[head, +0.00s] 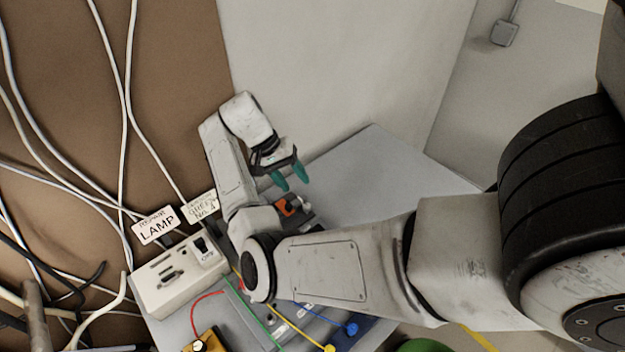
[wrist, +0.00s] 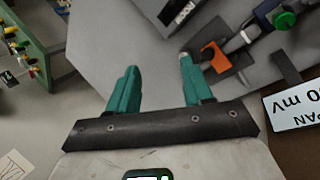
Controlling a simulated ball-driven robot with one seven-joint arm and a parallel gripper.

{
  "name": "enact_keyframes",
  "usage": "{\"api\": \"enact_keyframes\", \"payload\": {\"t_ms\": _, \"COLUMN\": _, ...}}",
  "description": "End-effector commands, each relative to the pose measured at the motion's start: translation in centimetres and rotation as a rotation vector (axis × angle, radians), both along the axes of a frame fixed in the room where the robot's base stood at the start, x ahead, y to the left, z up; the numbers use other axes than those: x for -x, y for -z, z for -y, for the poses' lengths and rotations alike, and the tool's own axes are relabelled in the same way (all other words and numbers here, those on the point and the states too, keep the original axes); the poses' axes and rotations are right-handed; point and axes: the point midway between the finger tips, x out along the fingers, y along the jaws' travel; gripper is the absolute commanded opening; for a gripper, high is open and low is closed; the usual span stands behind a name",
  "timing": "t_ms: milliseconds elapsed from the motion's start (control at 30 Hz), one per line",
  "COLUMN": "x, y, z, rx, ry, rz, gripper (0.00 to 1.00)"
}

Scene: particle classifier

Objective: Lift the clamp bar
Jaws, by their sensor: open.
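My gripper (head: 291,179) is open above the grey table, its two teal fingers apart with nothing between them. In the wrist view my gripper (wrist: 158,64) shows bare table between its fingertips. The orange piece also shows in the head view (head: 286,208), below the fingers and partly hidden by my arm. I cannot tell for certain which part is the clamp bar.
A beige switch box (head: 180,273) and a LAMP label (head: 156,226) stand left of my arm. Cables (head: 125,120) hang on the brown wall. A green panel (wrist: 28,60) with connectors stands at left in the wrist view. The grey table (head: 365,180) is clear at right.

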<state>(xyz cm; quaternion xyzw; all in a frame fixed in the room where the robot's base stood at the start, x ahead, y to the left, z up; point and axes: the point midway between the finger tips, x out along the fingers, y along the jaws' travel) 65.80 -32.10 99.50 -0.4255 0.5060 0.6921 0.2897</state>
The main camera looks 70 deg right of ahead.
Motion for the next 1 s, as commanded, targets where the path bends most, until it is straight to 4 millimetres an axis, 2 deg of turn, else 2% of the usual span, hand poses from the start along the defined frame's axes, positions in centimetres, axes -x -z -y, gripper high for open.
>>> {"api": "enact_keyframes", "payload": {"t_ms": 300, "x": 4.0, "y": -2.0, "z": -2.1, "rx": 0.001, "ry": 0.001, "rz": 0.002, "gripper": 0.5}}
{"api": "enact_keyframes", "payload": {"t_ms": 500, "x": 5.8, "y": -2.9, "z": -2.9, "rx": 0.002, "ry": 0.001, "rz": 0.0, "gripper": 0.5}}
{"api": "enact_keyframes", "payload": {"t_ms": 1000, "x": 6.5, "y": -3.2, "z": -3.2, "rx": 0.0, "ry": 0.001, "rz": 0.0, "gripper": 0.5}}
